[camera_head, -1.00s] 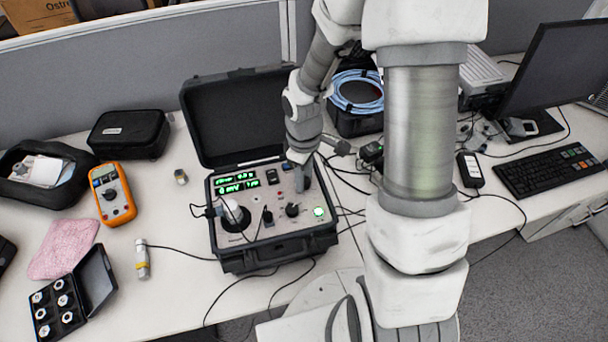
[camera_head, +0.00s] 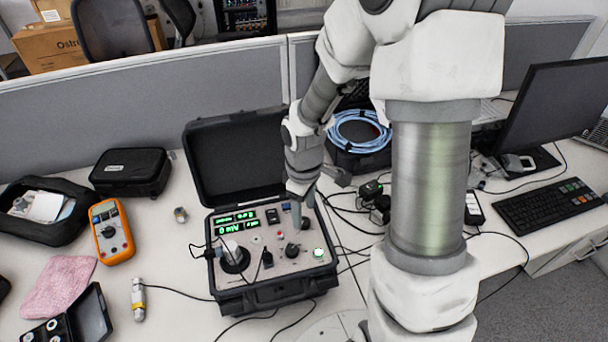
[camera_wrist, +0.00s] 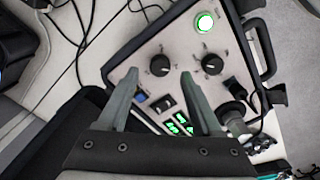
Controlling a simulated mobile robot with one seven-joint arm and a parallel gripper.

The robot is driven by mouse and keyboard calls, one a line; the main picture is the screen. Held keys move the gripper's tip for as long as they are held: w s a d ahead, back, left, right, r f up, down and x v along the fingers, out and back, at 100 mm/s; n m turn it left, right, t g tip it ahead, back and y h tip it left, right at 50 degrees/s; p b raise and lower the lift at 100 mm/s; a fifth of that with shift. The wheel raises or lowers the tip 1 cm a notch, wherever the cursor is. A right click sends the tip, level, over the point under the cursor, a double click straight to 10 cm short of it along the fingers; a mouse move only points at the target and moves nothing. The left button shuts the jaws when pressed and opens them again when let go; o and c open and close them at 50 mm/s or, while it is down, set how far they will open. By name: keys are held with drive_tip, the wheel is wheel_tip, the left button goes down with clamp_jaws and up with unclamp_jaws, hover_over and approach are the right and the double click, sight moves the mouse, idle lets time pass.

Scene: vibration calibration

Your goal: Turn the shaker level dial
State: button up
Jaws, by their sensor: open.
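The open black calibrator case (camera_head: 325,272) stands on the desk with a light control panel (camera_head: 285,262). The panel carries two black dials; their labels are too small to read. One dial (camera_head: 292,250) is near the panel's middle right and also shows in the wrist view (camera_wrist: 212,64). The other dial (camera_wrist: 160,65) appears between my fingertips in the wrist view. My gripper (camera_wrist: 160,76) is open and empty, pointing down over the panel; it also shows in the head view (camera_head: 296,212). I cannot tell whether a finger touches the dial.
A lit green button (camera_head: 318,253) is at the panel's right corner. A round shaker head (camera_head: 234,258) with a cable sits at the left. The raised lid (camera_head: 235,155) stands behind the panel. An orange multimeter (camera_head: 111,232) lies to the left. Cables run right of the case.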

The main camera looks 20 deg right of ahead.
sight(304, 221)
wheel_tip(304, 221, up, 14)
drive_tip(key=p, duration=0.1)
drive_tip(key=shift+r, duration=0.15)
idle(0.4)
drive_tip(key=s+r+m+t, duration=0.5)
drive_tip(key=s+r+m, duration=0.4)
drive_tip(key=s+r, duration=0.3)
drive_tip(key=shift+s+d+t, duration=0.2)
drive_tip(key=shift+s+t, duration=0.1)
drive_tip(key=shift+s, duration=0.65)
idle(1.7)
drive_tip(key=shift+d+m, duration=0.3)
drive_tip(key=shift+m, duration=0.1)
